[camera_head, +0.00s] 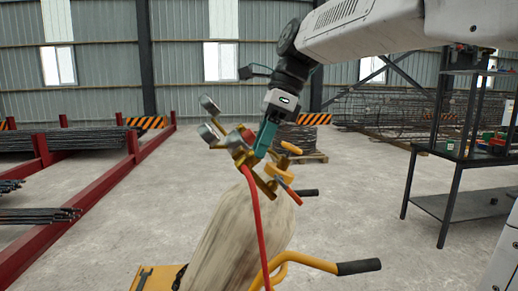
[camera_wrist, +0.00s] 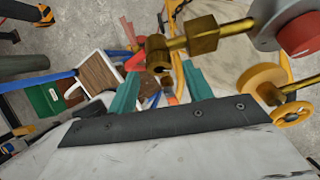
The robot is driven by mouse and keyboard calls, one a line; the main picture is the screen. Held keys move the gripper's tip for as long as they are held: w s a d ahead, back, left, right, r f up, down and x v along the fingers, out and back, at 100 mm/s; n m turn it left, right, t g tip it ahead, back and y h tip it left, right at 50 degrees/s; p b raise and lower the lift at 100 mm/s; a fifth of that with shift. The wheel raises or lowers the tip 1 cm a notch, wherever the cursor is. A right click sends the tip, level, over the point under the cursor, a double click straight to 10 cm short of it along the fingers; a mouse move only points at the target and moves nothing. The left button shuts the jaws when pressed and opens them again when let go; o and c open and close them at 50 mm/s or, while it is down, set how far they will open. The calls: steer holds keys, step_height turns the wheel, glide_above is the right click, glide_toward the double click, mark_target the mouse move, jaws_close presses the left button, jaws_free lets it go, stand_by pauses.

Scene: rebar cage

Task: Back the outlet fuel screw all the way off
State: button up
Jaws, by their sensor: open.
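A pale gas cylinder (camera_head: 235,240) stands with a brass regulator (camera_head: 238,146) on top. Two round gauges (camera_head: 206,134) are at its left, and a red hose (camera_head: 256,215) hangs down. My gripper (camera_head: 263,152) points down at the regulator from above. In the wrist view my gripper (camera_wrist: 163,85) is open, its teal fingers apart. A brass fitting (camera_wrist: 158,52) lies between and just past the fingertips; nothing is gripped. A red knob (camera_wrist: 301,34) and a yellow handwheel (camera_wrist: 262,82) are at the right. I cannot tell for certain which part is the outlet fuel screw.
The cylinder is on a yellow cart with a black-gripped handle (camera_head: 358,267). A red rack (camera_head: 88,192) with rebar is at the left. A dark shelf bench (camera_head: 455,160) stands at the right. The concrete floor between is clear.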

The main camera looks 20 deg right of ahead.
steer(key=shift+x, duration=0.8)
steer(key=c, duration=1)
steer(key=shift+o, duration=0.2)
